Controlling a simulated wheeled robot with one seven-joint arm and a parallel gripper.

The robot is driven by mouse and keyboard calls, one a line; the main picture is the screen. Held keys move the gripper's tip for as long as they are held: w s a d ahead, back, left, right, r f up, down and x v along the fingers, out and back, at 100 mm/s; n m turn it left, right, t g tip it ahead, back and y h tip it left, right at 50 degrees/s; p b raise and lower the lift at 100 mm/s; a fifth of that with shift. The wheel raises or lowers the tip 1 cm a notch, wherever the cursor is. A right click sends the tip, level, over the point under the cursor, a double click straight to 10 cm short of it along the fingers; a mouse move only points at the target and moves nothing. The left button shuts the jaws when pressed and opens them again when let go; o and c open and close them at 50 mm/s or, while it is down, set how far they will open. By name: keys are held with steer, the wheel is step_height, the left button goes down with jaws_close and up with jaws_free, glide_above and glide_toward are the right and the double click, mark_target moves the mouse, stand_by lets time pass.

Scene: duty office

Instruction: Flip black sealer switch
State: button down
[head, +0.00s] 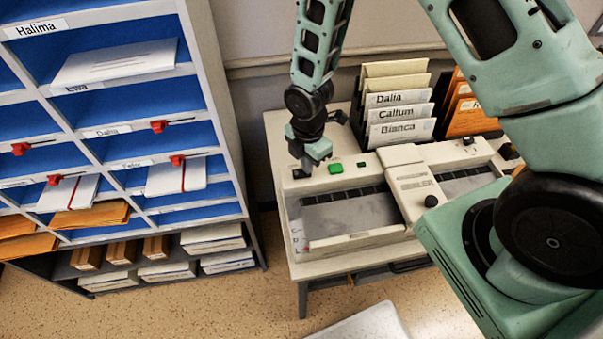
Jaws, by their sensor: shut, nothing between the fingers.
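The beige sealer (388,237) with a grey plate stands on a table right of the shelf. A small black switch (299,173) sits at the back left corner of its top. To its right are a green button (335,168) and a small dark control (361,165). My gripper (309,167) is shut and empty, pointing down over that back left corner, just right of the black switch. I cannot tell whether it touches the switch or which way the switch is set. A black knob (431,201) is on the sealer's front middle part.
Labelled envelopes (400,112) stand in a rack behind the sealer, with orange folders (470,117) to their right. A pigeonhole shelf (222,110) with blue compartments stands at the left. My arm covers the right side. Open floor (270,295) lies in front.

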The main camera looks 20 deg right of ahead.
steer(key=shift+r, duration=0.1)
steer(key=shift+r+p, duration=2.8)
steer(key=shift+r, duration=0.6)
steer(key=s+a+r+m+b, duration=0.3)
steer(key=s+r+m, duration=0.4)
steer(key=s, duration=0.3)
steer(key=s+a+r+m+b, duration=0.3)
steer(key=s+r+m+b, duration=0.2)
steer(key=s+r+m, duration=0.2)
steer(key=s+r, duration=0.2)
steer(key=s, duration=0.2)
steer(key=shift+a+y, duration=0.15)
steer(key=shift+y, duration=0.15)
